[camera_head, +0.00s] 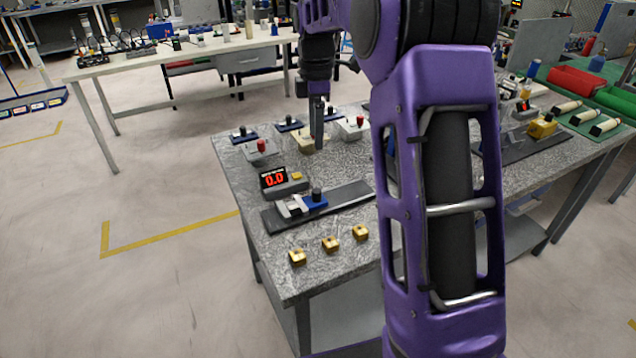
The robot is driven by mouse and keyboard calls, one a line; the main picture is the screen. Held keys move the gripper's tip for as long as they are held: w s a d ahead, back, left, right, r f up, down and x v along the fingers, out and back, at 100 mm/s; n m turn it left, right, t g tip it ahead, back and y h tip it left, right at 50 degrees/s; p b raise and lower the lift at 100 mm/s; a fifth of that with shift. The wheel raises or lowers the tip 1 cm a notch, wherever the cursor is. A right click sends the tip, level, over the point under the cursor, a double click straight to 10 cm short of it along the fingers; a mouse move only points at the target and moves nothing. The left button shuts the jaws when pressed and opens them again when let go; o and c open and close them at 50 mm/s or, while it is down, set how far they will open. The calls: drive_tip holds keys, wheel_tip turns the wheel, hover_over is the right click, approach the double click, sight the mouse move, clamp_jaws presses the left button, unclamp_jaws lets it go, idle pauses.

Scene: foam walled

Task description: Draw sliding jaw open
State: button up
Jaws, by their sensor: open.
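A blue sliding jaw (314,202) with a black knob on top sits on a dark flat rail (350,194) on the near left part of the speckled table. It is close beside a silver fixed jaw (292,208) at the rail's left end; any gap is too small to tell. A grey readout box (284,184) behind the rail shows 0.0 in red. My gripper (319,144) points down, behind and above the sliding jaw, near a cream block. It is open and holds nothing visible; its fingers overlap in this view.
Three small yellow blocks (330,244) lie along the table's front. Fixtures with red knobs (260,150) and blue bases (243,135) stand behind. My arm hides the table's middle. A yellow-topped device (542,127) and a green tray (590,122) are at right.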

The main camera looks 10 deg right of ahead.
sight(317, 190)
wheel_tip(317, 190, down, 16)
drive_tip(key=shift+f+b, duration=0.1)
drive_tip(key=shift+b, duration=0.6)
clamp_jaws()
idle(1.0)
